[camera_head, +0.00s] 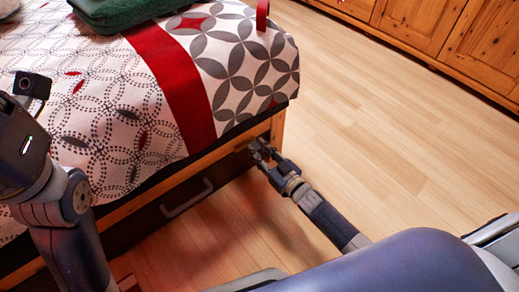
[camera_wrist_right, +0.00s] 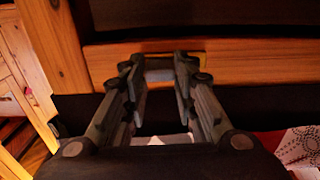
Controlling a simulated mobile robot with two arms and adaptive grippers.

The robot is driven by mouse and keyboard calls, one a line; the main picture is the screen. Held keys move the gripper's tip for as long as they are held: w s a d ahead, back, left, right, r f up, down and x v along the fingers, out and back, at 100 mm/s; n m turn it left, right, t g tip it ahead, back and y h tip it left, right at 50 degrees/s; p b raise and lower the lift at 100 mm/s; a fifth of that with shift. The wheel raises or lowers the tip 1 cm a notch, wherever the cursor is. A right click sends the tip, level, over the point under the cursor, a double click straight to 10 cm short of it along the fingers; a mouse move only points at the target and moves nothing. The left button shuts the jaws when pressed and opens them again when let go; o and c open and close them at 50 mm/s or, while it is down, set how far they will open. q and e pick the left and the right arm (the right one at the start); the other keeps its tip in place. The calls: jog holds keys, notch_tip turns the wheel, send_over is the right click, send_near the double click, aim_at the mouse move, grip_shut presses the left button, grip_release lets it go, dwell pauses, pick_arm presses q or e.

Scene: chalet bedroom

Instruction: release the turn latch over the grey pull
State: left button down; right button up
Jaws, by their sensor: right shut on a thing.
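The grey pull (camera_head: 187,197) is a bar handle on the dark drawer front under the bed. My right gripper (camera_head: 258,150) is at the bed's wooden rail, near the corner, above and to the right of the pull. In the right wrist view, its fingers (camera_wrist_right: 159,63) are shut on a small greyish piece, the turn latch (camera_wrist_right: 159,76), at the wooden rail. The fingers hide most of the latch, and its angle cannot be told. In the head view the gripper covers the latch. My left arm is at the left edge, with no left fingers visible.
The bed (camera_head: 120,95) has a patterned cover with a red band and a green folded cloth (camera_head: 125,12) on top. Wooden cabinets (camera_head: 415,35) stand at the back right. The wooden floor (camera_head: 380,140) between them is clear.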

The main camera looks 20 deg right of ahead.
jog(key=o, duration=1.1)
jog(key=v, duration=1.2)
